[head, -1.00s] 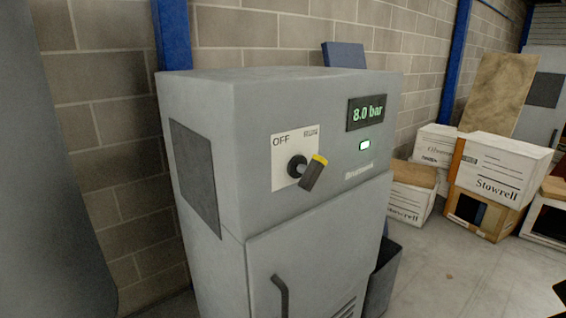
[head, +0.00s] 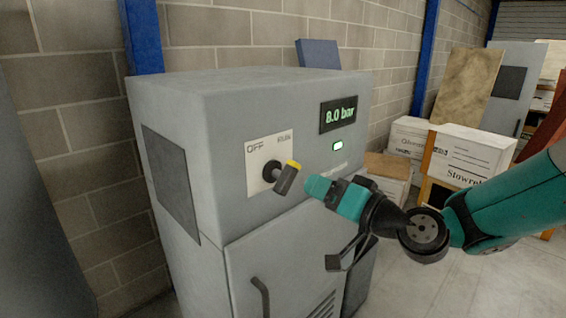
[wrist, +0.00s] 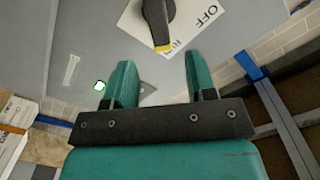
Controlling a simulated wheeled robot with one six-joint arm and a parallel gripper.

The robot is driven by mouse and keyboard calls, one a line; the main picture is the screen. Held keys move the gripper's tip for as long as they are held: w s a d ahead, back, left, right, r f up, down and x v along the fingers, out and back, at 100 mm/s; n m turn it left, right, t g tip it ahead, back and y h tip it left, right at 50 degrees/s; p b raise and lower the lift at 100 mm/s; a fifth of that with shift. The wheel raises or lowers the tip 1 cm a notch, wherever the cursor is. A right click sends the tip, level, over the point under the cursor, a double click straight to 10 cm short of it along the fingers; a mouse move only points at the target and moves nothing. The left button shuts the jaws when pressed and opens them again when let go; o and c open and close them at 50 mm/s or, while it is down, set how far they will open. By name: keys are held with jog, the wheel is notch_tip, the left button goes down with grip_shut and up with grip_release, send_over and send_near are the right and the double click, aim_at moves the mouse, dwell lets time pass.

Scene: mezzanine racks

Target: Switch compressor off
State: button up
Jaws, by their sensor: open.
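The grey compressor cabinet (head: 230,110) stands against the brick wall. Its rotary switch (head: 286,178) is a dark handle with a yellow tip, on a white plate (head: 258,150) marked OFF at the left and a blurred word at the right. The yellow tip points up and right, toward the right-hand word. The display (head: 340,115) reads 8.0 bar and a green lamp (head: 338,146) is lit. My gripper (head: 318,190) is just right of the switch in the head view. In the wrist view, the open, empty fingers (wrist: 155,85) point toward the switch (wrist: 160,25), which lies beyond them.
Below the switch is a cabinet door with a dark handle (head: 260,298). White and brown boxes (head: 465,155) are stacked at the right. A blue post (head: 142,38) stands behind the cabinet. Grey floor is open at the lower right.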

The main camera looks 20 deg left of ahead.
aim_at(293, 177)
jog(key=p+x, duration=0.4)
jog(key=x, duration=0.7)
jog(key=shift+d, duration=0.1)
jog(key=c, duration=0.9)
